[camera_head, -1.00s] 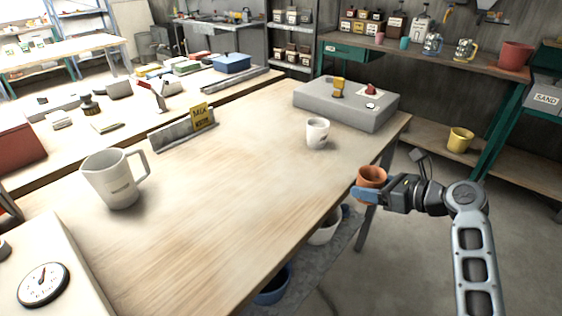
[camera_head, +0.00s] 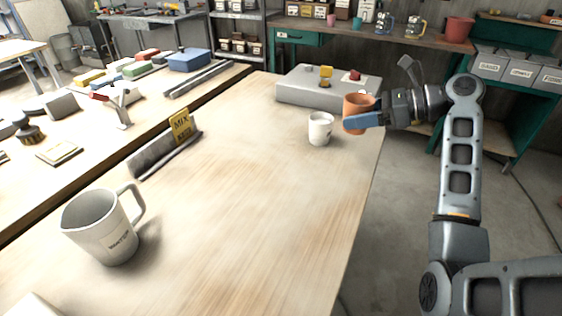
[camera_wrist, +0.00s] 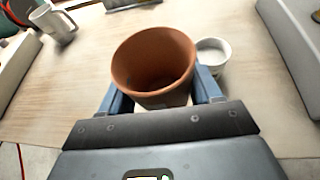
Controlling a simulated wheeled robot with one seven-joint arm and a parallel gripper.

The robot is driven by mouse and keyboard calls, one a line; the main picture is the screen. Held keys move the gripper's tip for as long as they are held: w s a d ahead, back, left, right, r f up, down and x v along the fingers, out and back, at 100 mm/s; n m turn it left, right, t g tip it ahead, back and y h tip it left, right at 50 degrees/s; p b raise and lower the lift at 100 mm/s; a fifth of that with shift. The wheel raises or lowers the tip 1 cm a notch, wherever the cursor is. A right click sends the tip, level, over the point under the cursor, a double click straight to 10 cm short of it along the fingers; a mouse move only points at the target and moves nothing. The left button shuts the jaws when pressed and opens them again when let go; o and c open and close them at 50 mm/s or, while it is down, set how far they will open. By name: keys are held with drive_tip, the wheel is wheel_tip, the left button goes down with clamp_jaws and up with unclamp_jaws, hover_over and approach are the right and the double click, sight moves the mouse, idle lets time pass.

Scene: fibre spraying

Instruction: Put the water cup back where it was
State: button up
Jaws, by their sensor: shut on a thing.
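My gripper (camera_head: 362,119) is shut on a terracotta cup (camera_head: 357,106), held upright at the table's right edge with its blue fingers on either side. The terracotta cup fills the middle of the wrist view (camera_wrist: 153,65), and its inside looks empty. A small white cup (camera_head: 320,129) stands on the table just left of the held cup. In the wrist view the white cup (camera_wrist: 212,56) shows pale contents behind the right finger. A large pale mug (camera_head: 104,228) marked with a word like "WATER" stands at the table's near left. Whether the terracotta cup touches the table is unclear.
A grey box (camera_head: 300,90) with small yellow and red items on top stands at the table's far end. A yellow sign (camera_head: 181,127) on a grey rail is at the left. The wooden tabletop (camera_head: 240,210) is clear in the middle.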

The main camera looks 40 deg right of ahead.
hover_over(301, 167)
wheel_tip(301, 167, down, 7)
drive_tip(key=shift+s+d+r, duration=0.1)
drive_tip(key=shift+r, duration=0.05)
drive_tip(key=shift+f, duration=2.05)
drive_tip(key=shift+f, duration=0.1)
drive_tip(key=o, duration=1.1)
drive_tip(key=shift+s+d+r, duration=0.15)
drive_tip(key=shift+s+r, duration=0.1)
drive_tip(key=shift+s, duration=0.05)
drive_tip(key=v, duration=1.1)
drive_tip(key=shift+s, duration=0.1)
